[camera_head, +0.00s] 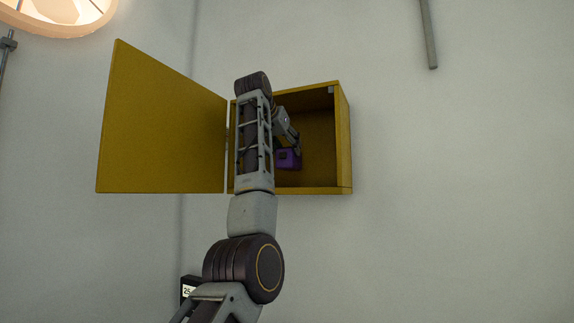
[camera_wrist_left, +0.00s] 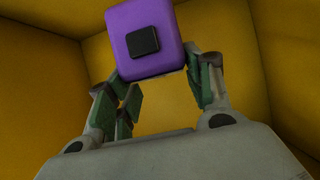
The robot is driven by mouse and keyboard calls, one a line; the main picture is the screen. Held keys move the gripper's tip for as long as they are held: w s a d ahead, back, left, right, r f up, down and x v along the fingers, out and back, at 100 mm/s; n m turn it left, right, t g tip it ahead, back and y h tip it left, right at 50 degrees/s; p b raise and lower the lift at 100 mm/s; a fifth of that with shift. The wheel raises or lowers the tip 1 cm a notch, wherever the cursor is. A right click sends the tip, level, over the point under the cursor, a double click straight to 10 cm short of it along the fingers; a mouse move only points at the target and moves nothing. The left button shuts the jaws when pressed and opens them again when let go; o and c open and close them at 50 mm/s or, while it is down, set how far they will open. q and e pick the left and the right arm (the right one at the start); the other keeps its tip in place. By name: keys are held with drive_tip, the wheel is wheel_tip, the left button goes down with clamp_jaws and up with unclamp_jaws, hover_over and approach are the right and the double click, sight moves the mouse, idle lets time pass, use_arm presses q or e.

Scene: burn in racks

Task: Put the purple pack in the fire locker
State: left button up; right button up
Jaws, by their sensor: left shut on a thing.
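The purple pack (camera_head: 287,160) is inside the yellow fire locker (camera_head: 345,140) on the wall, in the head view. The locker's door (camera_head: 160,125) stands open to the left. My left gripper (camera_head: 297,150) reaches into the locker and is shut on the pack. In the left wrist view the pack (camera_wrist_left: 147,42), with a dark square on its face, sits between the fingers (camera_wrist_left: 158,80), with yellow locker walls (camera_wrist_left: 40,60) around it. My left arm hides the locker's left part. I cannot tell whether the pack touches the locker floor. My right gripper is not in view.
A round lamp (camera_head: 60,15) shows at the top left. A grey pipe (camera_head: 428,35) runs down the wall at the upper right. A small dark device with a number (camera_head: 188,288) is low on the left. The wall right of the locker is clear.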

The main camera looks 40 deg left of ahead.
sight(283, 154)
use_arm(q)
drive_tip(key=shift+f, duration=0.95)
drive_tip(key=shift+f, duration=0.1)
drive_tip(key=shift+f, duration=1.1)
drive_tip(key=shift+w+f, duration=0.15)
drive_tip(key=shift+f, duration=0.35)
drive_tip(key=shift+f, duration=0.15)
